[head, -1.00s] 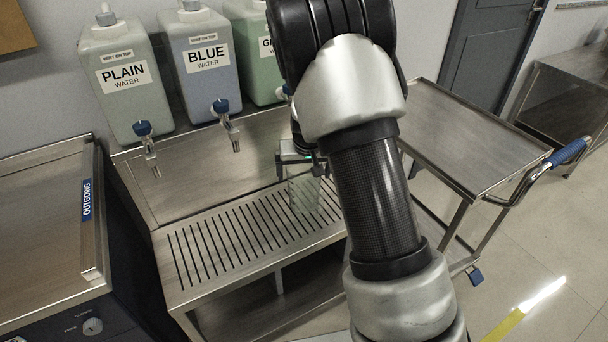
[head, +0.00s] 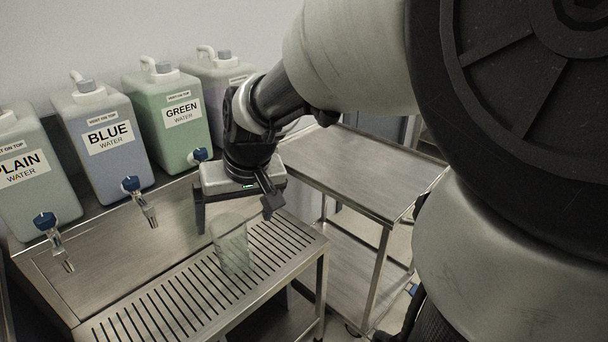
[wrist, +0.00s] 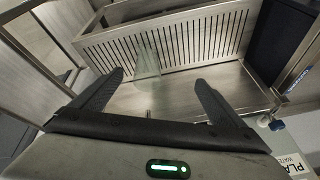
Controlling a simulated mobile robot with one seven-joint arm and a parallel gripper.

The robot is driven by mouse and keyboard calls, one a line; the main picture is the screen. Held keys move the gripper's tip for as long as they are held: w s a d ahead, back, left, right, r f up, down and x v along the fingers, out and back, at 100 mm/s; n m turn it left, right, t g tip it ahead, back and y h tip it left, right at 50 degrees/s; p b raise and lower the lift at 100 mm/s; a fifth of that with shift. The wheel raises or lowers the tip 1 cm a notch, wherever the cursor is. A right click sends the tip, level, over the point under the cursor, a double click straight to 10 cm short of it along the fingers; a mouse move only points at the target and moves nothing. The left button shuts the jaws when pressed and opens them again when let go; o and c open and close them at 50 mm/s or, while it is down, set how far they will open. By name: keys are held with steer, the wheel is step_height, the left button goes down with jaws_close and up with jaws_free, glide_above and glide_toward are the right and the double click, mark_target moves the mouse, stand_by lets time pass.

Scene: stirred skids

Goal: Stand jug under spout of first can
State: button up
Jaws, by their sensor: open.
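A clear jug (head: 232,248) stands upright on the slotted drip grate (head: 165,312), towards its right end. It also shows in the wrist view (wrist: 147,60), beyond my fingertips. My gripper (head: 235,203) is open, just above and behind the jug in the head view, with nothing between its fingers. In the wrist view, the open fingers (wrist: 160,80) point towards the jug. Whether they touch it is unclear. The PLAIN water can (head: 25,185), leftmost and cut off by the edge, has a blue-handled spout (head: 52,240) over the steel bench. Nothing stands under that spout.
A BLUE water can (head: 103,145) and a GREEN water can (head: 165,125) stand along the wall, each with a spout. A further can (head: 222,85) is partly hidden by my arm. A steel trolley (head: 350,170) stands right of the bench.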

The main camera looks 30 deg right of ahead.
steer(key=s+r, duration=0.2)
steer(key=s, duration=0.5)
steer(key=s+d+r+t+h, duration=0.1)
steer(key=s+r, duration=0.2)
steer(key=s, duration=0.5)
steer(key=shift+r+n, duration=0.25)
steer(key=shift+n, duration=0.05)
steer(key=shift+c, duration=0.4)
stand_by(0.5)
